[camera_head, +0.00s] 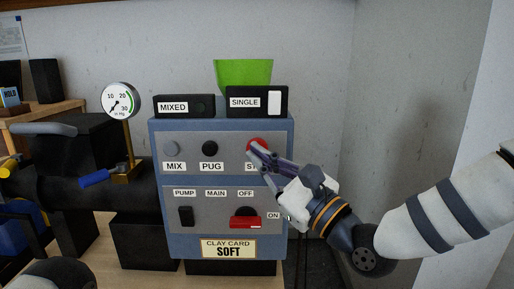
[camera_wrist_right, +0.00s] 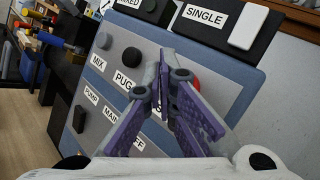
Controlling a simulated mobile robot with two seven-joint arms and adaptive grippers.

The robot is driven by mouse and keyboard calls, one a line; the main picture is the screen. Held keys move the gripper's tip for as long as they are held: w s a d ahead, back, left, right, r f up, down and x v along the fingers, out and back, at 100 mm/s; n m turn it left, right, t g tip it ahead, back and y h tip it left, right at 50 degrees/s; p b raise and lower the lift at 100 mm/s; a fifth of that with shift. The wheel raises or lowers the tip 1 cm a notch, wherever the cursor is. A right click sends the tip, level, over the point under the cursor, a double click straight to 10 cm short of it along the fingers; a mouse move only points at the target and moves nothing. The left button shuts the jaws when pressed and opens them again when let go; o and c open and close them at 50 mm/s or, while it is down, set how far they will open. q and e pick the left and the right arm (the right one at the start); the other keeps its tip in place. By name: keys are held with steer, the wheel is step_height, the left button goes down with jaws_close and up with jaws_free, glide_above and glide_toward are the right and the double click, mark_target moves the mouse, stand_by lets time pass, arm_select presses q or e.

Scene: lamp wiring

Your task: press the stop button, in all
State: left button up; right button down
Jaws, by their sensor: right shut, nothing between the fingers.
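The red stop button (camera_head: 256,141) is at the right of the upper row on the blue-grey control box, above a label mostly hidden by my fingers. My right gripper (camera_head: 259,150) is shut and empty, its tips at the lower part of the button. In the right wrist view, the shut fingers (camera_wrist_right: 163,75) cover most of the button, and a red sliver (camera_wrist_right: 196,83) shows beside them. I cannot tell whether the tips touch it or whether it is pushed in. My left gripper is not in view.
The grey MIX button (camera_head: 171,149) and black PUG button (camera_head: 210,148) share the row. Below are the pump switch (camera_head: 186,216) and red main handle (camera_head: 231,222). A pressure gauge (camera_head: 121,100) stands left. A wall is close on the right.

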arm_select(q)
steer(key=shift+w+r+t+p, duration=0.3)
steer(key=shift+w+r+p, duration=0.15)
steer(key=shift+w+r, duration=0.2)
arm_select(e)
steer(key=s, duration=0.3)
steer(key=shift+s+r, duration=0.1)
steer(key=shift+s, duration=0.15)
